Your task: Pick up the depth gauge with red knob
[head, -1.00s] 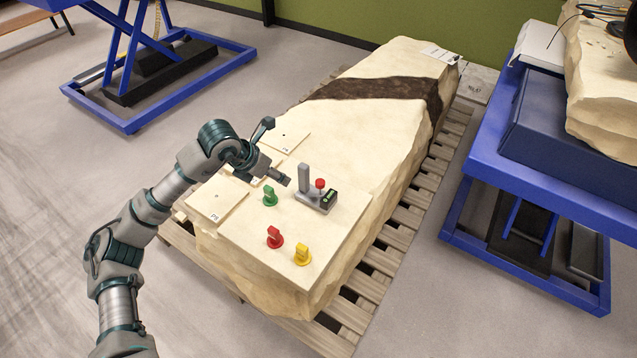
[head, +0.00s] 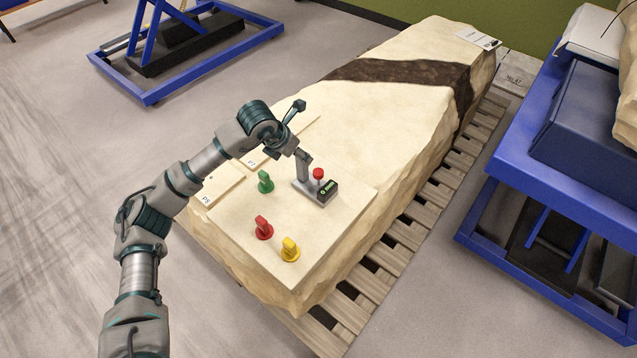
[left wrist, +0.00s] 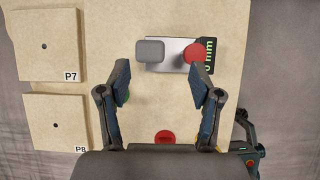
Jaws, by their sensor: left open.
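The depth gauge (head: 320,191) stands on the board (head: 240,225) on the pale stone block. It has a grey upright post, a flat metal base, a dark display and a red knob (head: 318,173). In the left wrist view the gauge (left wrist: 172,53) lies beyond my fingertips, post to the left, red knob (left wrist: 195,55) to the right. My left gripper (head: 300,132) is open and empty, above and close to the post; its fingers (left wrist: 160,78) show apart in the wrist view. In the head view a finger overlaps the post's top; I cannot tell whether they touch. My right gripper is not in view.
Green (head: 265,182), red (head: 263,228) and yellow (head: 290,250) knob-shaped pieces stand on the board near the gauge. Flat labelled tiles P7 (left wrist: 45,45) and P8 (left wrist: 55,122) lie to the left. A blue lift table (head: 500,165) stands at the right. The stone's far part is mostly bare.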

